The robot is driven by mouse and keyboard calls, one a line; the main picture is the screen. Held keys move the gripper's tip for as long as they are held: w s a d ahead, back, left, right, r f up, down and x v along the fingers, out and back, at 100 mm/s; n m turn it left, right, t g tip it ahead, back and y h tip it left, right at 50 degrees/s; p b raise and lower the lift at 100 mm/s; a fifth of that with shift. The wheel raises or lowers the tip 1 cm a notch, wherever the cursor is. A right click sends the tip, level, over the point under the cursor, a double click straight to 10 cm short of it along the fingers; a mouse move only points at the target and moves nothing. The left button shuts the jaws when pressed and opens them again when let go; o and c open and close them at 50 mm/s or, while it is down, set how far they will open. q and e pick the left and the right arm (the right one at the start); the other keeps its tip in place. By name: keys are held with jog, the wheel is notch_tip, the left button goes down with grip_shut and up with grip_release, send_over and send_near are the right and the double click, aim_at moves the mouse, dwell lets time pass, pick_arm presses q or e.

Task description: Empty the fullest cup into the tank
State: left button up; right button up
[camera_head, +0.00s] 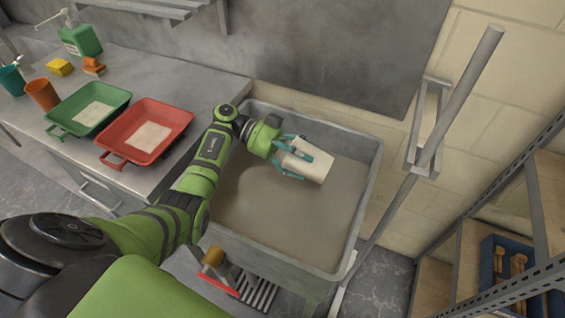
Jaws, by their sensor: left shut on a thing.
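My left gripper (293,158) is shut on a cream-white cup (312,168). It holds the cup over the grey tank (366,190), and the cup lies well over on its side, pointing right. What is inside the cup cannot be seen. The tank has a flat grey-brown fill or floor; I cannot tell which. An orange cup (42,95) and a dark teal cup (11,80) stand at the far left of the counter; their contents are not clear. My right gripper is not in view.
A green tray (66,112) and a red tray (182,121), each with pale material, sit on the grey counter (180,80). A green pump bottle (82,40), yellow sponge (60,67) and orange block (94,66) stand behind. A slanted grey post (440,130) rises right of the tank.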

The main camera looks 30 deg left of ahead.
aim_at(312, 168)
pick_arm(q)
jog(key=shift+d+f+y+p, duration=0.1)
jog(key=shift+d+y+p, duration=0.35)
jog(key=shift+d+y, duration=0.4)
jog(key=shift+d+f+y, duration=0.2)
jog(key=shift+f+y, duration=0.3)
jog(key=shift+y, duration=0.35)
jog(key=shift+d+f+y, duration=0.1)
jog(key=shift+f+y, duration=0.4)
jog(key=shift+y, duration=0.3)
jog(key=y+p, duration=0.1)
jog(key=p, duration=0.1)
jog(key=d+f+y+p, duration=0.1)
jog(key=y+p, duration=0.2)
jog(key=p, duration=0.2)
jog(key=shift+d+f+y, duration=0.25)
jog(key=shift+f+y, duration=0.05)
jog(key=shift+w+d+f+g+y+p, duration=0.1)
jog(key=shift+d+f+g+y+p, duration=0.25)
jog(key=shift+d+y+p, duration=0.3)
jog(key=shift+d+f+y+p, duration=0.25)
jog(key=shift+y+p, duration=0.1)
jog(key=shift+y, duration=0.1)
jog(key=shift+w+d+f+y, duration=0.1)
jog(key=shift+d+f+y, duration=0.55)
jog(key=shift+y, duration=0.35)
jog(key=shift+d+f+y, duration=0.5)
jog(key=shift+d+y, duration=0.1)
jog(key=shift+y, duration=0.4)
